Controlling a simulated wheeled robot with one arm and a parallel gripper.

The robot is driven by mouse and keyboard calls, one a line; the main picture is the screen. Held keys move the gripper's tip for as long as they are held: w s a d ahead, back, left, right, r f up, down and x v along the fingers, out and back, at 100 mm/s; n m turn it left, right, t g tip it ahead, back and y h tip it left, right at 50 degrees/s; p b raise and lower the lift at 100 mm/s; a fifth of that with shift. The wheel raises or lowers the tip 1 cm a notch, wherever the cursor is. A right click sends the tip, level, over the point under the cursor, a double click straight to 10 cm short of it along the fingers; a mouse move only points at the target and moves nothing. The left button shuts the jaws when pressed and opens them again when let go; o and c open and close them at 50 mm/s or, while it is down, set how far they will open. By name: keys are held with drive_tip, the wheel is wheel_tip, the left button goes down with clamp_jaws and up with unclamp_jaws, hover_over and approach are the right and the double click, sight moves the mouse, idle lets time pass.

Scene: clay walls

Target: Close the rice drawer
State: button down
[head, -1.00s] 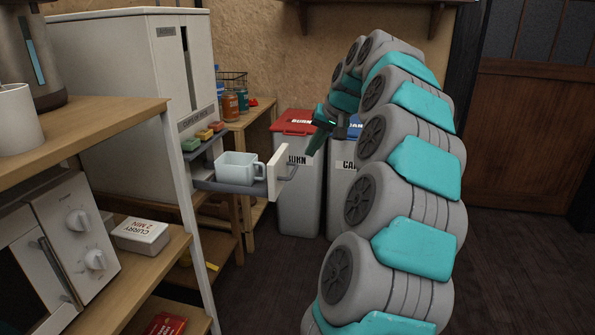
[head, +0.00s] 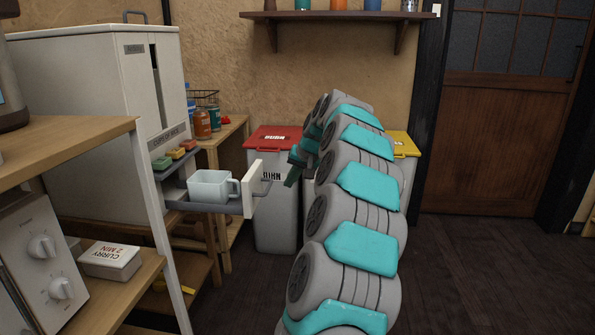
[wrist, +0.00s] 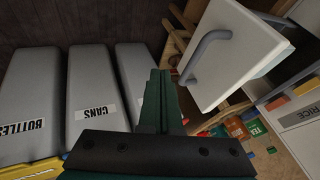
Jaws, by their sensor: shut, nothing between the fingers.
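The rice drawer (head: 222,206) is pulled out from the tall white rice dispenser (head: 85,100) in the head view. A white mug (head: 212,186) stands in it. The drawer's white front (wrist: 232,50) with its grey bar handle (wrist: 202,52) shows large in the wrist view. My gripper (head: 294,174) is to the right of the drawer front in the head view, apart from it. In the wrist view its dark green fingers (wrist: 158,98) are together, empty, and to the left of the handle.
A bin with a red lid (head: 277,190) stands behind my gripper, and a yellow-lidded bin (head: 403,145) behind my arm. Shelves with a curry box (head: 110,258) and a microwave (head: 40,255) are at the left. The dark floor (head: 480,270) at the right is clear.

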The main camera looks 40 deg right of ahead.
sight(192, 177)
drive_tip(key=w+a, duration=0.2)
drive_tip(key=shift+w+a+f, duration=0.2)
drive_tip(key=shift+w+a, duration=0.1)
drive_tip(key=shift+w, duration=0.1)
drive_tip(key=w+a+p, duration=0.2)
drive_tip(key=w+a, duration=0.4)
drive_tip(key=w+a+p, duration=0.3)
drive_tip(key=w+a, duration=0.2)
drive_tip(key=w, duration=0.2)
drive_tip(key=w+a+p, duration=0.3)
drive_tip(key=w+a, duration=0.3)
drive_tip(key=w, duration=0.1)
drive_tip(key=shift+w+a, duration=0.25)
drive_tip(key=shift+a, duration=0.05)
drive_tip(key=shift+s+d, duration=0.1)
